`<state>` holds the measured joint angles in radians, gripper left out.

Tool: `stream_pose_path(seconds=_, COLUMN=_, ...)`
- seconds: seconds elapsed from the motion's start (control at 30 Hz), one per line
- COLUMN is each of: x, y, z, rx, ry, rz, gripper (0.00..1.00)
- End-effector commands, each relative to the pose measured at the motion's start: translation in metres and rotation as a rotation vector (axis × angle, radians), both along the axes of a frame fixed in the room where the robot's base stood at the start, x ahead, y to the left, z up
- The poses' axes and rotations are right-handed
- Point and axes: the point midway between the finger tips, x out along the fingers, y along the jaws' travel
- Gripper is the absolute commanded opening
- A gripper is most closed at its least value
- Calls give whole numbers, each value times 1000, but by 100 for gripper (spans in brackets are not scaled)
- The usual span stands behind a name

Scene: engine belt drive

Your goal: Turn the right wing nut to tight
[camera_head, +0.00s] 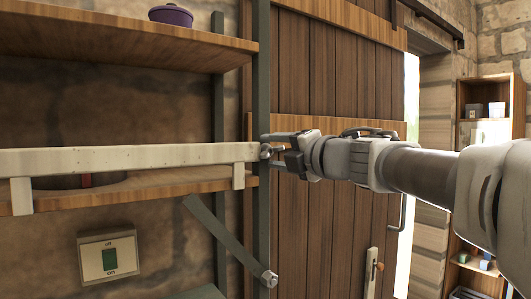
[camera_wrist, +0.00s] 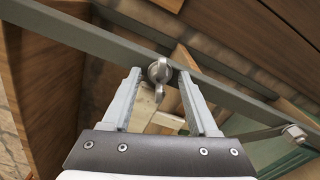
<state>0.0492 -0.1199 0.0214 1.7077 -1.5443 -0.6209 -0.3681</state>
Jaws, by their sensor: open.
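The right wing nut (camera_wrist: 158,71) is a small grey metal nut with wings in the wrist view. It sits on the dark metal upright. One wing points down toward my gripper. In the head view the wing nut (camera_head: 266,151) is small at the right end of a white bar (camera_head: 130,159), partly beside my fingers. My gripper (camera_head: 272,144) is open, reaching in from the right. In the wrist view its two fingertips stand on either side of the wing nut, with gaps visible. I cannot tell whether they touch it in depth.
A dark metal upright (camera_head: 262,80) runs vertically by the wooden door (camera_head: 335,90). A slanted metal strut (camera_head: 225,235) ends at a bolt (camera_head: 270,278) below. A switch box (camera_head: 109,257) is on the stone wall. A purple pot (camera_head: 171,16) stands on the upper shelf (camera_head: 120,38).

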Motion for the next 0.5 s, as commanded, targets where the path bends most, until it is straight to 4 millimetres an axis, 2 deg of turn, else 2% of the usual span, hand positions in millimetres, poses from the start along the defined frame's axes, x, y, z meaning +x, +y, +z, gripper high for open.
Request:
stream_pose_path(seconds=0.1, x=0, y=0, z=0, rx=0, ry=0, rz=0, gripper=60)
stream_pose_path(seconds=0.13, x=0, y=0, z=0, rx=0, ry=0, rz=0, gripper=56)
stream_pose_path(seconds=0.43, x=0, y=0, z=0, rx=0, ry=0, rz=0, gripper=2)
stream_pose_path(seconds=0.5, x=0, y=0, z=0, rx=0, ry=0, rz=0, gripper=0)
